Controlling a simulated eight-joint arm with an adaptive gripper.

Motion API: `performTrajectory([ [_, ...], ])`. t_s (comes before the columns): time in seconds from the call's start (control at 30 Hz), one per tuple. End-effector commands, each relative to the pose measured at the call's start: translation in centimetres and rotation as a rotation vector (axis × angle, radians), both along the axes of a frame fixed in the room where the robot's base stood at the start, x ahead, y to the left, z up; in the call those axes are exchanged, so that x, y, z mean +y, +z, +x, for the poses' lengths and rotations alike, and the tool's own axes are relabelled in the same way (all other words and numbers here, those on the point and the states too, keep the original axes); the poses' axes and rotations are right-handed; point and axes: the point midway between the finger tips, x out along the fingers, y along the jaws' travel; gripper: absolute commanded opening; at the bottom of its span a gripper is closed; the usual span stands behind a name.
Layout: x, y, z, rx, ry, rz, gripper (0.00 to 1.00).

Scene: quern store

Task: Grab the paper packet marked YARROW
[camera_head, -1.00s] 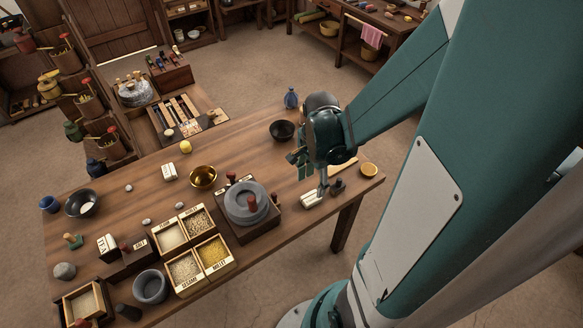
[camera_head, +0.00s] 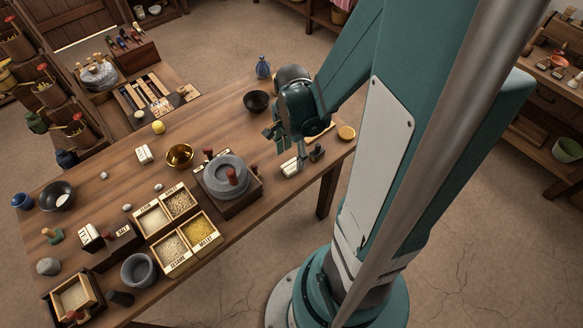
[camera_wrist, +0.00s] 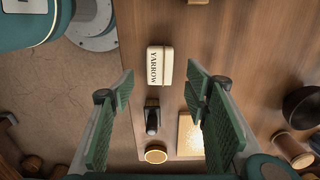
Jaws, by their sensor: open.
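The paper packet marked YARROW (camera_wrist: 160,66) is a small cream block lying on the wooden table, its dark lettering legible in the wrist view. In the head view the same packet (camera_head: 290,168) lies near the table's right end, just below my gripper (camera_head: 289,150). In the wrist view my gripper (camera_wrist: 160,87) is open, its green padded fingers spread left and right with nothing between them. The packet shows beyond the fingertips, roughly centred on the gap and apart from both fingers.
A small dark weight (camera_wrist: 152,117), a round yellow-topped dish (camera_wrist: 155,155) and a pale board (camera_wrist: 187,137) are near the packet. A dark bowl (camera_wrist: 303,107) stands to the right. The stone quern (camera_head: 226,178) is left of the packet in the head view. The table edge is close by.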

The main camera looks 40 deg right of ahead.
Motion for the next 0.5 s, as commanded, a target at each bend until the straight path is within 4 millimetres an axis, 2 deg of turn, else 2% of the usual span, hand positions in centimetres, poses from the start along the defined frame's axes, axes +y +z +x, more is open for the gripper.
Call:
performTrajectory([
  [0.27,0.0,-0.1,0.0,0.000,0.000,0.000,0.46],
  [0.5,0.1,-1.9,0.0,0.000,0.000,0.000,0.46],
])
